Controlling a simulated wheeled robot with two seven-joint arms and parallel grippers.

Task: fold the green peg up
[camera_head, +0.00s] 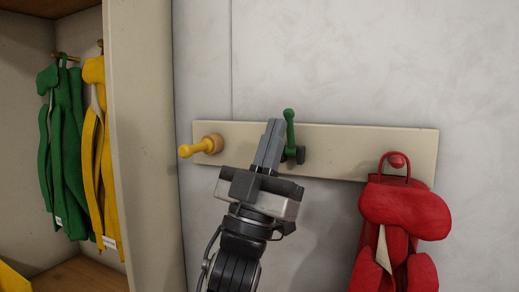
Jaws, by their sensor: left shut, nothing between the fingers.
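The green peg (289,130) is on the pale wall board (350,140), to the right of the yellow peg. It points upward from a dark mount, and its knob rises just above the board's top edge. My left gripper (274,124) is in front of the board, just left of the green peg. Its fingers are together and empty, pointing up. I cannot tell whether they touch the peg. The fingers and gripper body hide part of the board. My right gripper is not in view.
A yellow peg (200,146) sticks out at the board's left end. An open cubby at the left holds green (65,150) and yellow (97,150) garments behind an upright panel (142,150).

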